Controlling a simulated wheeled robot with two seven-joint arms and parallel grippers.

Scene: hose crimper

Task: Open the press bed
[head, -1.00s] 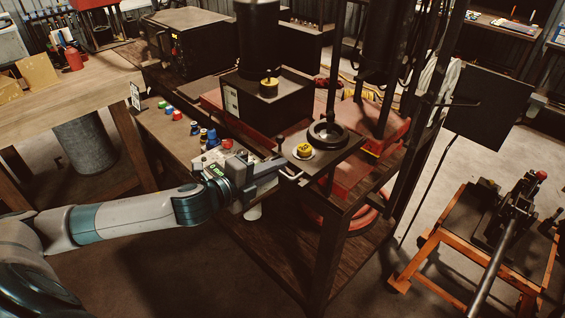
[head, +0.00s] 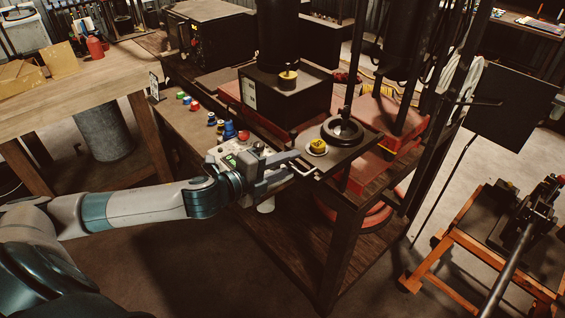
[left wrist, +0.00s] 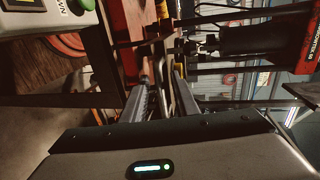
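The press bed (head: 362,142) is a dark flat plate jutting from the press at the table's front corner. It carries a black ring (head: 342,131) and a small yellow-topped piece on a pale disc (head: 317,146). A light metal handle (head: 304,171) sticks out at its near left edge. My left gripper (head: 287,171) is at this handle, its two fingers apart. In the left wrist view the fingers (left wrist: 162,92) lie on either side of a bar-like part; whether they touch it is unclear. My right gripper is out of view.
A grey control box with a red button (head: 243,136) stands right behind my left gripper. Small coloured fittings (head: 196,106) line the table edge left of it. A dark upright post and screen (head: 510,108) stand to the right. An orange-framed stand (head: 440,258) is at lower right.

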